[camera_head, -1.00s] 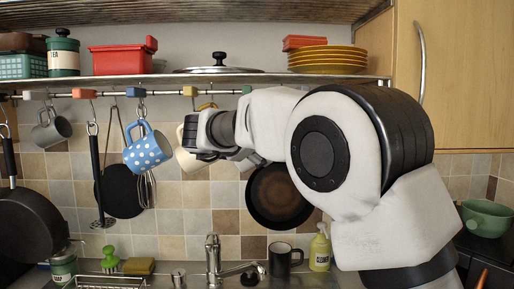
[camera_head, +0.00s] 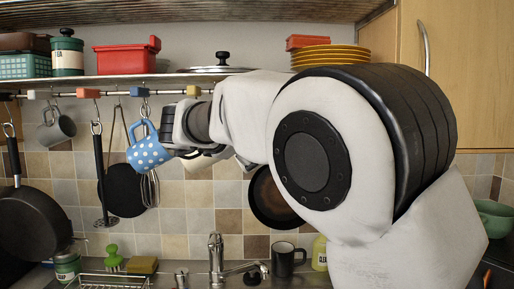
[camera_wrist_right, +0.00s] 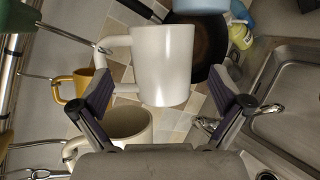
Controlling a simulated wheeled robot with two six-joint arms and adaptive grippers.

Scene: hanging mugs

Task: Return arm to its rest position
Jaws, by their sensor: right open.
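My right gripper (camera_head: 182,153) reaches in from the right in front of the hook rail. In the right wrist view the gripper (camera_wrist_right: 168,76) is open, its fingers spread to either side of a white mug (camera_wrist_right: 163,62) seen beyond them. That mug's handle points left towards a hook; whether the fingers touch it, I cannot tell. A blue polka-dot mug (camera_head: 148,153) hangs from a hook, just left of my right gripper in the head view. A pale mug (camera_head: 203,163) shows partly behind the gripper. My left gripper is not in view.
A hook rail (camera_head: 115,93) runs under a shelf (camera_head: 130,80). A grey mug (camera_head: 56,129), a dark pan (camera_head: 30,222) and utensils hang at the left. A dark mug (camera_head: 286,258) and a tap (camera_head: 216,258) stand below. In the wrist view a sink (camera_wrist_right: 290,95) lies right.

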